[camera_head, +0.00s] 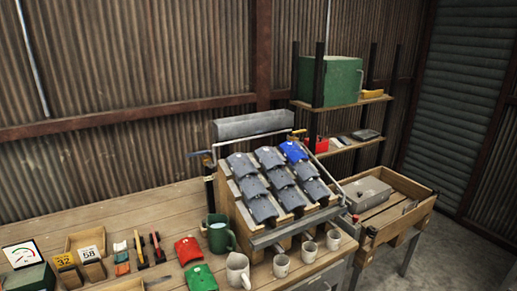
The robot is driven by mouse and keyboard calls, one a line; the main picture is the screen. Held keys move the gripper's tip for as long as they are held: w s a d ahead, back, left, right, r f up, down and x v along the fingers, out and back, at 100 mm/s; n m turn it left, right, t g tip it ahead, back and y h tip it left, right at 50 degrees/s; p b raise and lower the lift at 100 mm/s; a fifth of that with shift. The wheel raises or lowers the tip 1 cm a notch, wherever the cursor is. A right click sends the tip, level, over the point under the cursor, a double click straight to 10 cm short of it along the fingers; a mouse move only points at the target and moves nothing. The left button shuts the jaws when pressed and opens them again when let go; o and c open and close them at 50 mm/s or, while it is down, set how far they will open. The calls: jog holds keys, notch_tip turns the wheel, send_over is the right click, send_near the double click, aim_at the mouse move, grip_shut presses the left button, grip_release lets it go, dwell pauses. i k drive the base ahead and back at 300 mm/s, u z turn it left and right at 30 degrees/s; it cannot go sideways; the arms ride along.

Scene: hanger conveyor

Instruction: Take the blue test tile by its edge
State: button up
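The blue test tile (293,151) lies at the top right corner of a sloped wooden rack (243,222), among rows of dark grey tiles (262,208). Its lower edge meets the grey tile below it; I cannot tell whether they overlap. My gripper does not show in this view.
Red (188,250) and green (200,278) tiles lie on the wooden bench (150,212). A wooden tray table (412,186) stands right; shelves with a green box (335,80) are behind.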

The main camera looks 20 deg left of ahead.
aim_at(292, 152)
jog(key=u, duration=0.85)
jog(key=i, duration=0.85)
jog(key=u, duration=0.85)
